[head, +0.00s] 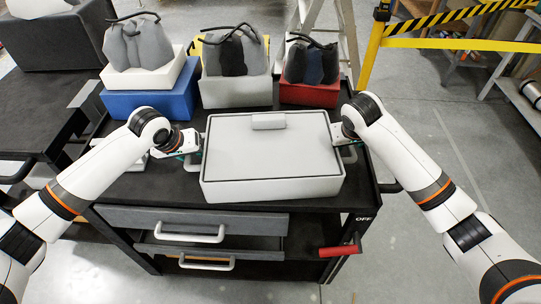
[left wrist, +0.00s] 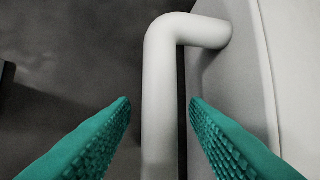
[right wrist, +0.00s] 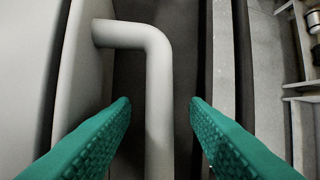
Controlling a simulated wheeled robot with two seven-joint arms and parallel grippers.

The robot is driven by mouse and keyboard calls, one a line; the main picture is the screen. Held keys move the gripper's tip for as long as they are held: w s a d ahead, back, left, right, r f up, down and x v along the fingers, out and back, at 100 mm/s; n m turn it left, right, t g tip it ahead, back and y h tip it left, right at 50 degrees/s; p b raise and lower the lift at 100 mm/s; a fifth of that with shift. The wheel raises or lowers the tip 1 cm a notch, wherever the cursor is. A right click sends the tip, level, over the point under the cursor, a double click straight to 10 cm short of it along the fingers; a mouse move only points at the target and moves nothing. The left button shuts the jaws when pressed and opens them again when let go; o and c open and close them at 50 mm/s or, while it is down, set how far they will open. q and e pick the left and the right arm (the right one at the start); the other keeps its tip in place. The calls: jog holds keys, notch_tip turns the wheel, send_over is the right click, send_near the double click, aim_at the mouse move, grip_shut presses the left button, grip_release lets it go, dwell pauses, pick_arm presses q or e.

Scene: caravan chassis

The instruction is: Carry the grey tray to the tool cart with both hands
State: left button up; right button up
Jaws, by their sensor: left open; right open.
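The grey tray (head: 271,188), a light grey box with a flat dark-edged top, sits level on a black cart with drawers (head: 145,187). My left gripper (head: 197,150) is at the tray's left side. In the left wrist view its green fingers are open on either side of the tray's pale left handle (left wrist: 159,90), with gaps visible. My right gripper (head: 348,147) is at the tray's right side. In the right wrist view its fingers are open on either side of the right handle (right wrist: 159,90), also with gaps. Both handles are mostly hidden in the head view.
A red handle (head: 339,250) juts from the cart's front right. Another black surface (head: 40,108) stands at left. A yellow-black barrier (head: 450,45) is at back right; floor at right is clear.

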pick_arm(q)
jog(key=shift+w+d+f, duration=0.1)
jog(key=shift+w+f, duration=0.1)
jog(key=shift+f, duration=0.3)
pick_arm(e)
jog(key=shift+w+d+f, duration=0.1)
jog(key=shift+w+f, duration=0.1)
jog(key=shift+f, duration=0.3)
pick_arm(q)
grip_shut()
pick_arm(e)
grip_shut()
pick_arm(q)
jog(key=shift+r, duration=0.1)
pick_arm(e)
jog(key=shift+r, duration=0.15)
